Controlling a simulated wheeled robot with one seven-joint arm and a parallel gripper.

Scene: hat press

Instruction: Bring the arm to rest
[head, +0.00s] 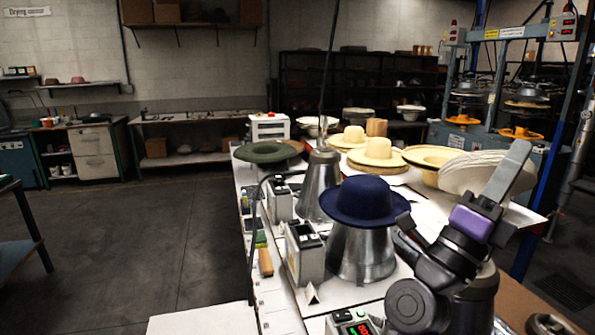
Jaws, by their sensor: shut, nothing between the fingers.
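My gripper (520,152) is at the right, raised above the bench and pointing up and to the right. Its grey fingers look closed together with nothing held. My dark arm with a purple band is folded below it, in front of the bench's right part. A navy blue felt hat (362,200) sits on a metal cone-shaped stand (360,255), left of my arm. The gripper is apart from this hat. A pale hat (480,172) lies behind the gripper and is partly covered by it.
The white bench (275,300) also carries a green hat (268,152), a second metal cone (318,185), straw hats (377,153) and small grey devices (304,252). A blue-framed press (520,130) stands at the back right. The floor (130,240) at left is clear.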

